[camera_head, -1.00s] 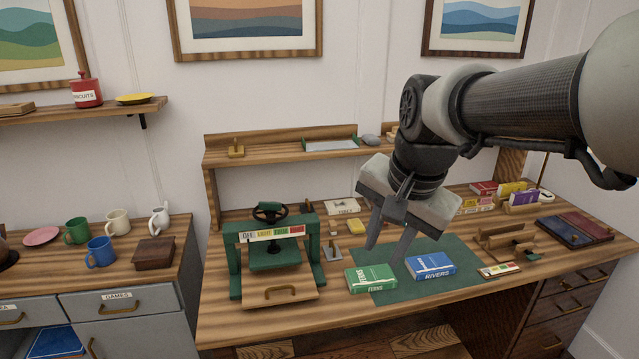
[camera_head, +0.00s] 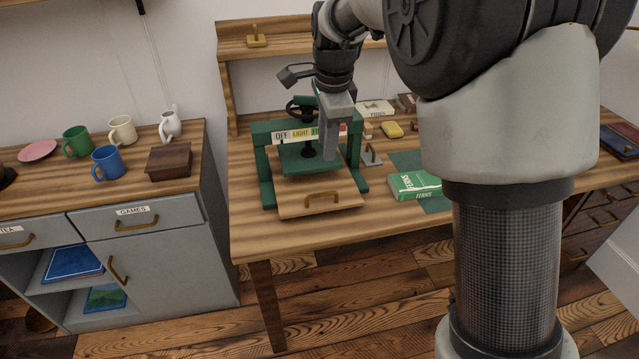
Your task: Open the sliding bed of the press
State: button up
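The green press (camera_head: 262,165) stands on the left part of the wooden desk, with a dark handwheel on top. A label strip on its crossbar reads OFF, LIGHT and a partly covered green patch. Its wooden sliding bed (camera_head: 290,203) lies low at the front, jutting out between the green posts. My gripper (camera_head: 329,155) hangs in front of the press crossbar, above the bed and handle, pointing down.
A green FERNS book (camera_head: 414,186) lies on the green mat right of the press. A small metal stand (camera_head: 371,155) and a yellow block (camera_head: 391,129) are near the press's right side. My arm hides much of the desk's right. The desk's front left is clear.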

jog(key=b, duration=0.3)
send_over(323, 206)
notch_tip(323, 206, down, 16)
jog(key=shift+f, duration=0.1)
jog(key=shift+c, duration=0.3)
grip_shut()
